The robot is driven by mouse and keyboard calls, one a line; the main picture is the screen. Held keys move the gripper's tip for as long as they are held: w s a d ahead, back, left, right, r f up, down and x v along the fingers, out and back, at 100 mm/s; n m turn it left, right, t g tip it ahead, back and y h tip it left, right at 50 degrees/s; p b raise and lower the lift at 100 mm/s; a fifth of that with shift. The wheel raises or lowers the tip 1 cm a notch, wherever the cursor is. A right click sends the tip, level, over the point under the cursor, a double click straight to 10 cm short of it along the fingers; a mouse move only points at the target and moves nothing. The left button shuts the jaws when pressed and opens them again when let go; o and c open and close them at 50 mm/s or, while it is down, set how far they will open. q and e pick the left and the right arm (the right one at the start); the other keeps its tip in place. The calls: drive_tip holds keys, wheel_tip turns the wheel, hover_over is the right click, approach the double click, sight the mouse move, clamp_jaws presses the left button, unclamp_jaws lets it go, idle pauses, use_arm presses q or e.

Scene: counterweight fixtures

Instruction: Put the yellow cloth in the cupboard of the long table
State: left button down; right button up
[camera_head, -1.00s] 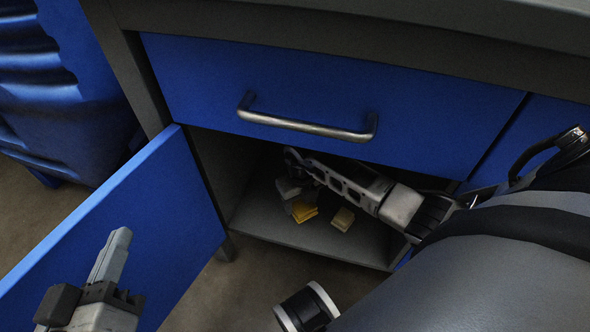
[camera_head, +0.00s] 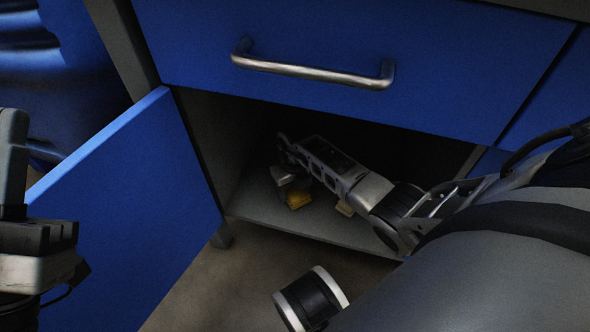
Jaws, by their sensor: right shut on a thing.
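The cupboard (camera_head: 250,208) under the drawer stands open, its blue door (camera_head: 135,215) swung out to the left. My right arm reaches into it, with the right gripper (camera_head: 286,184) low over the cupboard floor. The right gripper is shut on the yellow cloth (camera_head: 298,199), which shows just below its fingers. A second, paler yellow piece (camera_head: 344,208) shows to the right, partly behind my arm; I cannot tell whether it is part of the same cloth. My left gripper (camera_head: 12,150) is at the left edge, outside the door, and its opening cannot be made out.
A blue drawer front (camera_head: 330,45) with a metal handle (camera_head: 312,72) is right above the cupboard opening. A blue ribbed container (camera_head: 60,70) stands at the upper left. The back of the cupboard is dark.

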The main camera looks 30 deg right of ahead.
sight(295, 189)
drive_tip(key=shift+f, duration=0.2)
drive_tip(key=o, duration=1)
use_arm(q)
drive_tip(key=shift+r, duration=0.2)
use_arm(e)
drive_tip(key=shift+r, duration=0.2)
wheel_tip(295, 189, up, 4)
drive_tip(key=p, duration=0.2)
drive_tip(key=shift+d+f+p, duration=0.1)
drive_tip(key=shift+p, duration=0.2)
wheel_tip(295, 189, up, 3)
drive_tip(key=shift+r+p, duration=0.15)
drive_tip(key=shift+p, duration=0.7)
use_arm(q)
wheel_tip(295, 189, down, 8)
drive_tip(key=n+g+y, duration=0.3)
drive_tip(key=n+y, duration=0.2)
drive_tip(key=n, duration=0.2)
drive_tip(key=shift+d+f+n, duration=0.15)
drive_tip(key=shift+d+n, duration=0.05)
drive_tip(key=shift+n, duration=0.2)
use_arm(e)
drive_tip(key=shift+r, duration=0.2)
